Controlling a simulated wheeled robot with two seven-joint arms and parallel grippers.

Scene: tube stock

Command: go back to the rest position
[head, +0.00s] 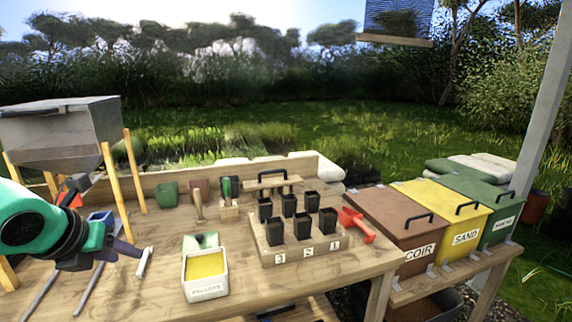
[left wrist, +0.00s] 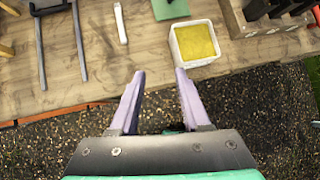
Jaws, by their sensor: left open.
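My left gripper (head: 132,250) is at the left side of the wooden table in the head view, with a green and black arm behind it. In the left wrist view its two pale purple fingers (left wrist: 157,85) stand apart with nothing between them. Its fingertips are near the table's front edge, short of a white tub of yellow contents (left wrist: 195,43). The tub also shows in the head view (head: 205,275), right of the gripper. A slim white stick-like item (head: 145,262) lies by the fingertips in the head view and ahead of them in the wrist view. My right gripper is not in view.
A numbered wooden rack (head: 300,250) with several black pots stands mid-table, with a red scoop (head: 357,224) beside it. A grey hopper (head: 62,132) on wooden posts stands at left. Lidded bins (head: 400,222) stand at right. The table's front strip (head: 270,290) is mostly clear.

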